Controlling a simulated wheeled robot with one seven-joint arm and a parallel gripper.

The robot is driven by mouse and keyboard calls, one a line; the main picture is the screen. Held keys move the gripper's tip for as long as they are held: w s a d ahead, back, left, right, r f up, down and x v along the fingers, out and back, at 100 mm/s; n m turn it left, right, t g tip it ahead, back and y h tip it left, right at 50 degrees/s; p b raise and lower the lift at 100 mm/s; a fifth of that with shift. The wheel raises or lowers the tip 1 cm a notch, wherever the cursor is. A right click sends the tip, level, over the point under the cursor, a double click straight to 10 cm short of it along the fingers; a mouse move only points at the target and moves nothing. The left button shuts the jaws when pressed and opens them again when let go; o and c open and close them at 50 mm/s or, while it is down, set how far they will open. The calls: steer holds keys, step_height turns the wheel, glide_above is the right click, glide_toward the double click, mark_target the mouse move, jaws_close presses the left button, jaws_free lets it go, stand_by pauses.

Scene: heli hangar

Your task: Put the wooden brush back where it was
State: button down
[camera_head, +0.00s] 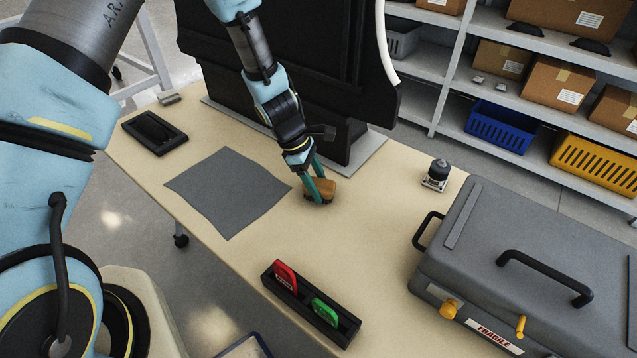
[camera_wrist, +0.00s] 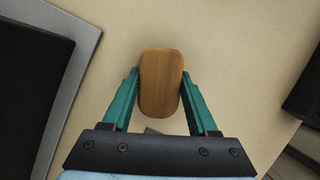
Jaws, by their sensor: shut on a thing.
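The wooden brush (camera_head: 327,187) has a brown, rounded block body and is at the middle of the table (camera_head: 375,235), just right of the grey mat (camera_head: 228,188). My gripper (camera_head: 320,198) points down with its teal fingers shut on the brush. In the wrist view the brush (camera_wrist: 160,95) stands lengthwise between both fingertips (camera_wrist: 160,76). Its underside is hidden in the wrist view. It is at or very close to the table top; I cannot tell if it touches.
A black holder (camera_head: 277,288) with red and green pieces is at the near edge. A grey case (camera_head: 540,235) fills the right. A small dark device (camera_head: 437,173) stands behind. A black tray (camera_head: 154,133) lies far left. A large black panel (camera_head: 300,60) is behind my gripper.

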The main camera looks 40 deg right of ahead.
steer(key=shift+f, duration=0.15)
steer(key=shift+c, duration=0.8)
jaws_free()
steer(key=b+v, duration=0.1)
steer(key=v, duration=1.1)
steer(key=w+a+r+m+t, duration=0.1)
steer(key=w+a+r, duration=0.15)
steer(key=a, duration=0.35)
steer(key=w+a+r+m+t, duration=0.1)
steer(key=w+a+r, duration=0.1)
steer(key=w+a, duration=0.25)
steer(key=s+a+r+m+t+y, duration=0.1)
steer(key=a+r+m, duration=0.2)
steer(key=a, duration=1.1)
steer(key=a+r+m+t+y, duration=0.1)
steer(key=a+r+m+t, duration=0.1)
steer(key=a, duration=1.1)
steer(key=shift+s+a+r+m+y, duration=0.35)
steer(key=shift+r+m, duration=0.3)
steer(key=shift+m, duration=0.25)
